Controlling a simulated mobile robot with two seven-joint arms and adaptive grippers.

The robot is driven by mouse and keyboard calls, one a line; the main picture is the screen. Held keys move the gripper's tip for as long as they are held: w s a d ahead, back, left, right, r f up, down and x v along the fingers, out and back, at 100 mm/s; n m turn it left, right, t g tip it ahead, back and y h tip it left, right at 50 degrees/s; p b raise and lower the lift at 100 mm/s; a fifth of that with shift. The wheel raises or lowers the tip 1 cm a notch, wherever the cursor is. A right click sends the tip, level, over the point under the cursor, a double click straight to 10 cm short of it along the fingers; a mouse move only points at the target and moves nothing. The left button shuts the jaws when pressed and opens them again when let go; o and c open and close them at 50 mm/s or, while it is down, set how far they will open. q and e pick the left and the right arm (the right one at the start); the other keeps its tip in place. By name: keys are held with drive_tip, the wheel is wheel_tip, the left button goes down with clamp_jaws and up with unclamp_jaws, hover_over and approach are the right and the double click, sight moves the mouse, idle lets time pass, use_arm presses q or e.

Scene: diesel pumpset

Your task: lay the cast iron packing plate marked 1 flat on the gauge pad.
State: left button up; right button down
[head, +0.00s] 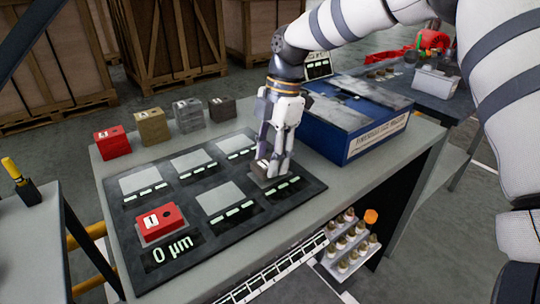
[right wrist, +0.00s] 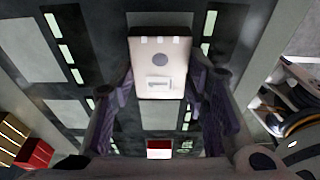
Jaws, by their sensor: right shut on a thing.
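My right gripper (head: 270,166) is shut on a small greyish plate (head: 265,181) at the near right pad of the dark gauge mat (head: 175,262). In the right wrist view, the held plate (right wrist: 160,48) looks pale, with a dark round spot and a small label I cannot read. It sits between the two fingers of the gripper (right wrist: 160,86). I cannot tell whether it touches the pad. A red block marked 1 (head: 160,223) rests on the near left pad, beside a "0 µm" readout. My left gripper is not in view.
Red (head: 111,142), olive (head: 153,126), grey (head: 189,114) and brown (head: 222,109) blocks stand along the bench's back edge. A blue box (head: 340,150) stands right of the gripper. A rack of small bottles (head: 345,245) is below the front edge. Other mat pads are bare.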

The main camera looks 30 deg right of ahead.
drive_tip(key=shift+f, duration=0.35)
drive_tip(key=shift+f, duration=0.25)
drive_tip(key=c, duration=0.8)
unclamp_jaws()
drive_tip(key=shift+c, duration=0.2)
drive_tip(key=shift+f, duration=0.1)
drive_tip(key=v, duration=1.2)
drive_tip(key=a+v, duration=0.1)
drive_tip(key=v, duration=0.5)
drive_tip(key=shift+a, duration=0.15)
